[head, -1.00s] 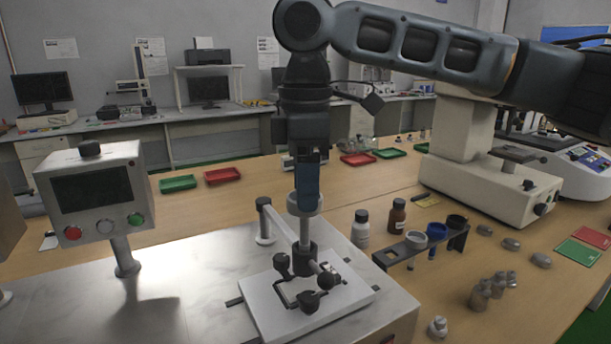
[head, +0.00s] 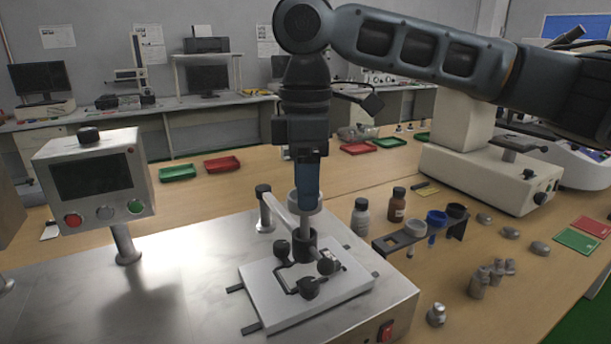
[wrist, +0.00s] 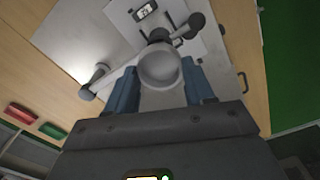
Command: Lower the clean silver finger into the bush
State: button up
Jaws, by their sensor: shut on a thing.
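My gripper (head: 307,190) points straight down with its blue fingers shut on the silver finger. The silver finger (head: 318,202) has a wide pale round head, with a short thin stem below it. The stem runs down into or right against the dark bush (head: 304,243) at the end of the fixture's arm; I cannot see how deep the tip sits. The finger looks upright. In the wrist view, the round head of the silver finger (wrist: 160,68) lies between the blue fingers of my gripper (wrist: 160,85), in front of the bush (wrist: 160,36), which is partly hidden.
The bush stands over a white plate (head: 345,290) with black knobs on a steel bench top. A control box (head: 90,185) is on the left. Two bottles (head: 360,217), a rack of cups (head: 400,241) and loose metal pieces (head: 478,283) lie on the right.

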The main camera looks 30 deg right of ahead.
jog(key=shift+f, duration=1.85)
jog(key=o, duration=1.5)
jog(key=shift+c, duration=0.2)
jog(key=shift+o, duration=0.2)
jog(key=shift+o, duration=1.4)
jog(key=shift+r, duration=0.1)
